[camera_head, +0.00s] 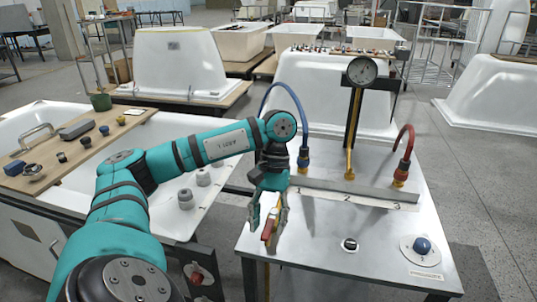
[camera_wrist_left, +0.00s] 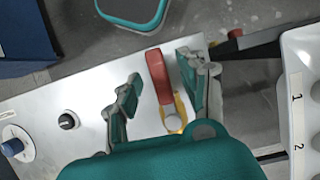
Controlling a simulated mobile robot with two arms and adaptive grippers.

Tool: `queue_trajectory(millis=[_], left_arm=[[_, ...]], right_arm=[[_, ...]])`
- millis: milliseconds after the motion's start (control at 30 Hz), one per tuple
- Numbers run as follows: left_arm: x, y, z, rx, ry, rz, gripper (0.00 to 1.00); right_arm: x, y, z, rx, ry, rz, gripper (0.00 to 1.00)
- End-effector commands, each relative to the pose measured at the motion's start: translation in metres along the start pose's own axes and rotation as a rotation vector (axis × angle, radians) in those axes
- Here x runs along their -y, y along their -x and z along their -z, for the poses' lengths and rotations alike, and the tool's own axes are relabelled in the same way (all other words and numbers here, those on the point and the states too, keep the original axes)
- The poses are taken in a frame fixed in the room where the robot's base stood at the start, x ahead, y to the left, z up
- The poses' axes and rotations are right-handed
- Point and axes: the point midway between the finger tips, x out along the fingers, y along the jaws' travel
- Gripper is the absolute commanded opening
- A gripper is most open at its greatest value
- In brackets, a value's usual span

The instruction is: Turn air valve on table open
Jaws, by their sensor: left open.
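The air valve has a red lever (camera_wrist_left: 157,75) and a yellow body (camera_wrist_left: 178,112) at the edge of the metal table (camera_head: 320,265). In the head view, the red lever (camera_head: 268,230) shows at the table's left edge, partly behind my gripper. My left gripper (camera_head: 266,222) points down over it, open. In the wrist view, the left gripper's two fingers (camera_wrist_left: 159,70) stand on either side of the lever, with visible gaps. The valve's yellow body is partly hidden by the gripper's palm. My right gripper is not in view.
The table carries a black knob (camera_head: 349,244), a blue knob (camera_head: 421,246), a pressure gauge (camera_head: 362,71) on a yellow post, a blue hose (camera_head: 290,92) and a red hose (camera_head: 404,142). A tub with a wooden board (camera_head: 75,165) stands left. The table's front middle is clear.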

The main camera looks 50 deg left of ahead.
Motion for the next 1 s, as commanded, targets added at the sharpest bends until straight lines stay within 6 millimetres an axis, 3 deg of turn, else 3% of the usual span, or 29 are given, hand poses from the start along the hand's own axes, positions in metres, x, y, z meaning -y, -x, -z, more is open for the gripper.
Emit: queue_trajectory(millis=[233, 1000], left_arm=[[-0.001, 0.028, 0.000, -0.004, -0.001, -0.004, 0.42], [0.000, 0.093, 0.000, -0.005, 0.000, -0.003, 0.42]], right_arm=[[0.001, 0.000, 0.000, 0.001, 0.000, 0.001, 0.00], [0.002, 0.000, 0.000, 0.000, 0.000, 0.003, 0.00]])
